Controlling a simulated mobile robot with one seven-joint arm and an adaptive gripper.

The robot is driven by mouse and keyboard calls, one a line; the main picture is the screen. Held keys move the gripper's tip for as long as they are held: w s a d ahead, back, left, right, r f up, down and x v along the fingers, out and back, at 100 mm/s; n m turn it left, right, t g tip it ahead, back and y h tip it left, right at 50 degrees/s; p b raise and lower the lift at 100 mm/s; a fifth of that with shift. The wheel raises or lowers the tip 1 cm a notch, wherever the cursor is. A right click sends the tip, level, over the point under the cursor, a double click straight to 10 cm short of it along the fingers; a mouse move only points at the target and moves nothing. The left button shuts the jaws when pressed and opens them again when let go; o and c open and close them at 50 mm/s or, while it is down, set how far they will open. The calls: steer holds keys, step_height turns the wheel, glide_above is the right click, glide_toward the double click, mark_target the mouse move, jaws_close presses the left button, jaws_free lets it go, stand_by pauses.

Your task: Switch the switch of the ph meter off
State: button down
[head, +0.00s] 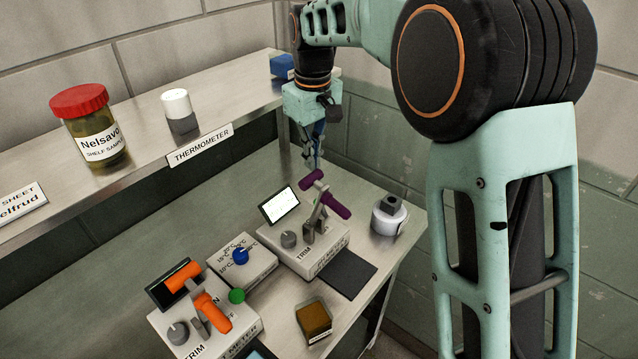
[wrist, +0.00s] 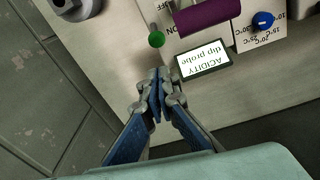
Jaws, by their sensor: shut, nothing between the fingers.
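The unit with the purple-handled part (head: 335,205) has a lit screen (head: 279,206), which reads "ACIDITY dip probe" in the wrist view (wrist: 204,59). Its front carries "TRIM" lettering (head: 303,254) and a grey knob (head: 289,239). In the wrist view the purple grip (wrist: 207,15) lies beyond the screen, with a green round button or lamp (wrist: 156,39) beside it. My gripper (head: 314,163) is shut and empty behind the unit, above the bench. In the wrist view its fingertips (wrist: 157,78) are near the green part, apart from it. The switch's position cannot be told.
A similar unit with orange grips (head: 212,313) and a dial box with a blue knob (head: 240,256) stand at left. A white round device (head: 388,215) stands at right. A shelf (head: 135,176) holding a jar (head: 90,127) runs behind.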

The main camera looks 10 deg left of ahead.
steer(key=shift+s, duration=0.15)
steer(key=f, duration=0.6)
steer(key=w+f, duration=0.1)
steer(key=f, duration=0.3)
steer(key=shift+a, duration=0.2)
steer(key=shift+s+d+r, duration=0.4)
steer(key=shift+d, duration=0.2)
steer(key=shift+s+d+r, duration=0.35)
steer(key=shift+s+d, duration=0.05)
steer(key=shift+d, duration=0.2)
steer(key=shift+w+a, duration=0.1)
steer(key=shift+r+p, duration=0.75)
steer(key=shift+p, duration=0.1)
steer(key=shift+r, duration=0.15)
